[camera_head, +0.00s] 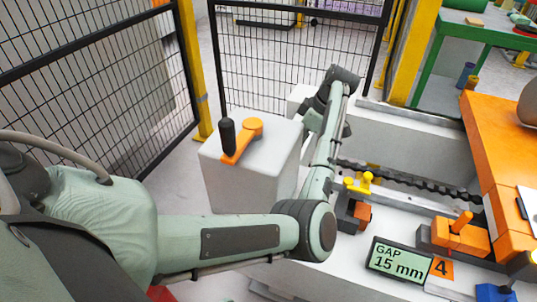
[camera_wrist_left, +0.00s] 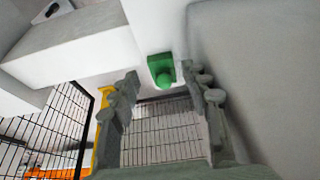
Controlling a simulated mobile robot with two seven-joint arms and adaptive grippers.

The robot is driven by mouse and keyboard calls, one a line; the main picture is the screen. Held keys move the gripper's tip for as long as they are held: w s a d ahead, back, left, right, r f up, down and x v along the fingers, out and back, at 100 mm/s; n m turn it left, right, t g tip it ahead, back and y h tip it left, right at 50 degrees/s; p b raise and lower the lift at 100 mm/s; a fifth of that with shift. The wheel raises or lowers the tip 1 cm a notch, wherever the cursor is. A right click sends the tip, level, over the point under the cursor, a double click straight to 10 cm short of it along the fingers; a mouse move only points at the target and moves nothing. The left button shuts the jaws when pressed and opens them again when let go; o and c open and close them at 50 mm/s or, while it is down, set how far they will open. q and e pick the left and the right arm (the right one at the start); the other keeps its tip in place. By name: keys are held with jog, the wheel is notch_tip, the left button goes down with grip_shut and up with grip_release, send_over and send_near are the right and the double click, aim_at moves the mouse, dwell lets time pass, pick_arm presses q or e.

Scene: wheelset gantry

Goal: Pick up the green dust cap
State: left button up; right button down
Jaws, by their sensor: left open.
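The green dust cap (camera_wrist_left: 163,72) shows in the left wrist view as a rounded green knob on a green block, against a white surface. My left gripper (camera_wrist_left: 160,76) is open, with one grey finger on each side of the picture. The cap appears between the fingertips in that view, with visible gaps on both sides; I cannot tell the depth between them. The cap and the left fingertips cannot be made out there. My right gripper is in neither view.
A pale box (camera_head: 245,178) with an orange lever (camera_head: 243,140) and black knob stands left of my forearm. Black mesh fencing (camera_head: 290,50) and yellow posts stand behind. At right are a "GAP 15 mm" display (camera_head: 398,262), an orange clamp (camera_head: 460,238) and a chain (camera_head: 410,180).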

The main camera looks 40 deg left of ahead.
pick_arm(q)
jog(key=a, duration=0.2)
jog(key=s+a, duration=0.1)
jog(key=a, duration=0.1)
jog(key=shift+a, duration=0.15)
jog(key=x, duration=0.5)
grip_shut()
